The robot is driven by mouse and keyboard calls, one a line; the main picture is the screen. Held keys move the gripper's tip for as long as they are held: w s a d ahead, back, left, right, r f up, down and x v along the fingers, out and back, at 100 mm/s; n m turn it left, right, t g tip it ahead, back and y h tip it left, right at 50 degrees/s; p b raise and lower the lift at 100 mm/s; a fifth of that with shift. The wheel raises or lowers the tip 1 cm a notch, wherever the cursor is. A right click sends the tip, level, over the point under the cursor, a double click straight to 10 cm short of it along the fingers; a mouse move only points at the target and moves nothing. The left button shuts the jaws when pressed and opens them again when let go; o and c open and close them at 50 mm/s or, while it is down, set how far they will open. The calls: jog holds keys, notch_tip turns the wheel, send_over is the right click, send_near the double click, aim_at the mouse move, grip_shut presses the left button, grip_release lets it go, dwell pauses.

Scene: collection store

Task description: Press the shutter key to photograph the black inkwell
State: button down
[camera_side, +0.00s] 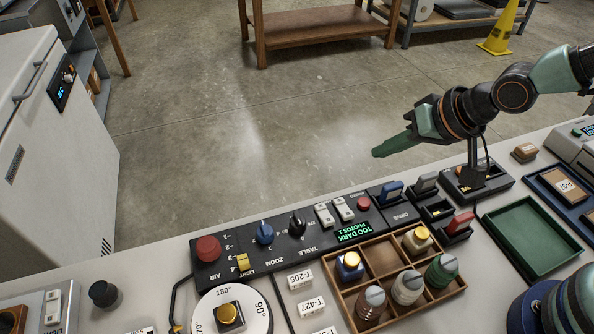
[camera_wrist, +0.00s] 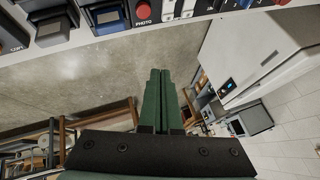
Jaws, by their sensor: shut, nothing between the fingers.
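The red round shutter key (camera_side: 363,203) sits on the black control panel (camera_side: 215,262). It also shows in the wrist view (camera_wrist: 145,12), beside the word PHOTO. An inkwell with a dark square body and a brass cap (camera_side: 228,314) stands on the white round turntable (camera_side: 260,314), partly cut by the picture's lower edge. The panel's green display (camera_side: 355,232) reads TOO DARK and PHOTOS 1, upside down. My gripper (camera_side: 378,153) is shut and empty, its green fingers over the floor beyond the bench edge, apart from the key. Its fingers show in the wrist view (camera_wrist: 160,75).
The panel also carries a red AIR knob (camera_side: 207,248), yellow LIGHT slider (camera_side: 243,262), blue ZOOM knob (camera_side: 264,233), black TABLE knob (camera_side: 297,224) and white keys (camera_side: 325,215). A wooden tray (camera_side: 450,293) holds several bottles. A green tray (camera_side: 530,240) is empty.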

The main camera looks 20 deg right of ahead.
aim_at(367, 205)
jog(key=shift+s+a+f, duration=0.15)
jog(key=shift+a+f, duration=0.35)
jog(key=shift+a, duration=0.2)
jog(key=shift+f, duration=4.35)
jog(key=shift+f, duration=0.2)
jog(key=shift+a+f, duration=0.1)
jog(key=shift+f, duration=0.15)
